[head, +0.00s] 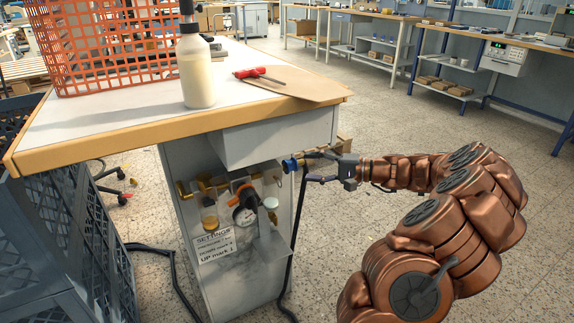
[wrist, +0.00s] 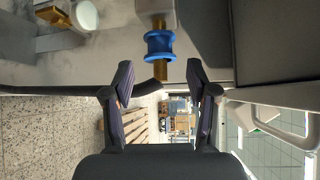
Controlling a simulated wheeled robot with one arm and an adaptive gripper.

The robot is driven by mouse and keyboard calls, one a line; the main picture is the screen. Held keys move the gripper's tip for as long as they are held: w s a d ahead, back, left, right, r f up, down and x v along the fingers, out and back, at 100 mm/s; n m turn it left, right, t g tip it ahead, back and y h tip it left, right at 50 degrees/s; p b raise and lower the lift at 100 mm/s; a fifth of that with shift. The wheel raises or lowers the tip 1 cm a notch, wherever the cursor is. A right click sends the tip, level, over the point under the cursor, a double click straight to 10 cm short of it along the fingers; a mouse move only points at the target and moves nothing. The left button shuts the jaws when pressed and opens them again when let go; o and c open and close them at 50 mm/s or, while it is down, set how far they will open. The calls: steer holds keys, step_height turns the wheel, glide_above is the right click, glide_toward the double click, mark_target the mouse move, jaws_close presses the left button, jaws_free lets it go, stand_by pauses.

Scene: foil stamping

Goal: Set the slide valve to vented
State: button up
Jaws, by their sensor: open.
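The slide valve's blue sleeve (head: 290,165) sits on the brass line at the right side of the bench's end panel. In the wrist view the blue sleeve (wrist: 160,44) is a ribbed spool on a brass tube, just beyond my fingertips and centred between them. My gripper (head: 307,167) reaches in from the right and is open. In the wrist view the open gripper (wrist: 160,75) has nothing between its fingers, and a gap shows between the fingers and the sleeve. I cannot read a vented marking on the valve.
A gauge (head: 244,216), an amber bowl (head: 209,214) and an orange knob (head: 240,185) hang left of the valve. A settings sign (head: 216,245) is below. The bench top (head: 130,110) overhangs; a grey crate (head: 70,240) stands left. Floor on the right is clear.

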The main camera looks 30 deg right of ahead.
mark_target(298, 166)
steer(key=b+x, duration=0.1)
steer(key=x, duration=0.5)
steer(key=shift+w+a, duration=0.15)
steer(key=shift+a, duration=0.25)
steer(key=shift+c, duration=0.2)
jaws_close()
